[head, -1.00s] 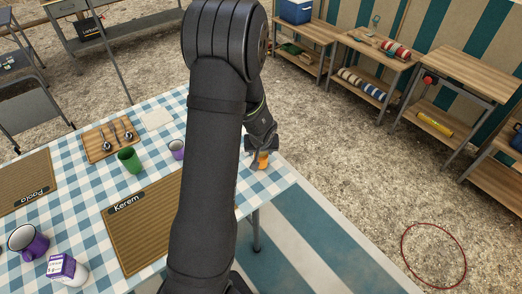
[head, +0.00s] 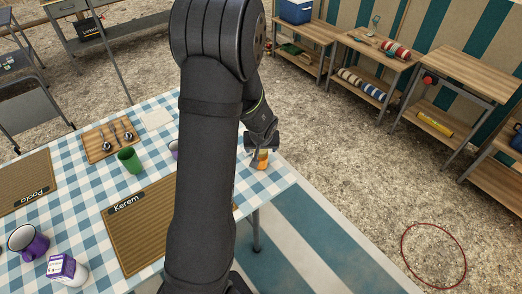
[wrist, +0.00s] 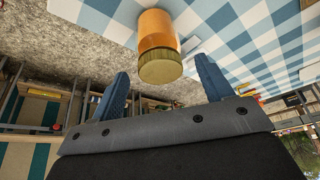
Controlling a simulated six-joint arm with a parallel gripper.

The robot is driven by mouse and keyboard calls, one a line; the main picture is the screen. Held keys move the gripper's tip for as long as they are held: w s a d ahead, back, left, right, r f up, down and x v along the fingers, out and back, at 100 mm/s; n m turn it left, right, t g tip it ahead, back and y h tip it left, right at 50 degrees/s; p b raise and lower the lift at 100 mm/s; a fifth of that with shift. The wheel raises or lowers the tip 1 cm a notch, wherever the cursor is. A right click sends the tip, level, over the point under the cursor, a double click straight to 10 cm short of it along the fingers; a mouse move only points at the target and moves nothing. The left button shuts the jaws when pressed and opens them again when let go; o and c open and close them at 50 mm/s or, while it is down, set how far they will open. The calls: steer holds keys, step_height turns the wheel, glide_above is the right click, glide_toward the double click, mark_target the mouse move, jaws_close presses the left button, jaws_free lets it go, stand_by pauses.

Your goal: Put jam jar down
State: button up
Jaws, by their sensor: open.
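The jam jar (head: 261,161) is orange and stands on the blue-and-white checked table (head: 277,178) near its right-hand edge. In the wrist view the jar (wrist: 157,30) shows its yellowish lid towards me and its base against the checked cloth. My gripper (head: 258,144) is just above the jar in the head view. In the wrist view my gripper (wrist: 163,68) has its two blue fingers spread wide. The jar is beyond the fingertips, with a visible gap to each finger. Nothing is held.
A purple cup (head: 174,148) is partly hidden behind my arm. A green cup (head: 129,160) and a wooden board (head: 95,150) with spoons lie to the left. The Kerem placemat (head: 135,235) is near the table's front. Gravel and a striped mat lie beyond the right edge.

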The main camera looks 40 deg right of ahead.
mark_target(261, 151)
steer(key=v, duration=0.9)
steer(key=x, duration=1.2)
steer(key=shift+f, duration=0.15)
steer(key=shift+r, duration=0.2)
